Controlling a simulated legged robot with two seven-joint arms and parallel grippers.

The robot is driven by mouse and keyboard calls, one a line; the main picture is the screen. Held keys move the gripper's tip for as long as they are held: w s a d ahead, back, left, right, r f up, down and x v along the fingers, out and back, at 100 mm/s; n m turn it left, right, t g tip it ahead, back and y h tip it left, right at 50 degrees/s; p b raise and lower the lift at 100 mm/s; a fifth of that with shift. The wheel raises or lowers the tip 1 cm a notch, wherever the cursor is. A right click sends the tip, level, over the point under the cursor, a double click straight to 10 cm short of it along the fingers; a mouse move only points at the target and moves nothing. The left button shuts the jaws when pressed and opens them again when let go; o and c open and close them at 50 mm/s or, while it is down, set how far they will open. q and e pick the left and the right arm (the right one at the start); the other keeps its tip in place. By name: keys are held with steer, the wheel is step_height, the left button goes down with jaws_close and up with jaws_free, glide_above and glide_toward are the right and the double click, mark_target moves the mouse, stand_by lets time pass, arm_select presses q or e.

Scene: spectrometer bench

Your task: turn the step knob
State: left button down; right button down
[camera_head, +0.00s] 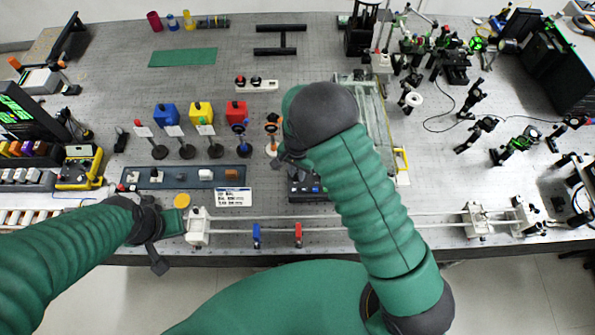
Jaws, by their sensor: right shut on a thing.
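My right arm comes in from the bottom right. Its dark wrist hides much of the hand. The right gripper (288,162) is at the back left edge of a small dark control box (306,195) with light and blue buttons. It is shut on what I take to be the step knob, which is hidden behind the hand. My left arm comes in from the left, and the left gripper (160,243) is near the front edge of the bench by the left end of a rail. Its jaw opening does not show clearly.
A rail (345,228) with a blue slider (256,236) and a red slider (298,235) runs along the front edge. Blue, yellow and red boxes (200,112) and several small posts stand behind left. Optics mounts (455,65) crowd the right. The middle back is fairly clear.

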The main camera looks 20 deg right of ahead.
mark_target(297, 175)
steer(key=c, duration=1.3)
jaws_free()
steer(key=shift+a, duration=0.1)
step_height(297, 175, up, 17)
steer(key=b, duration=0.3)
steer(key=shift+w+f, duration=0.1)
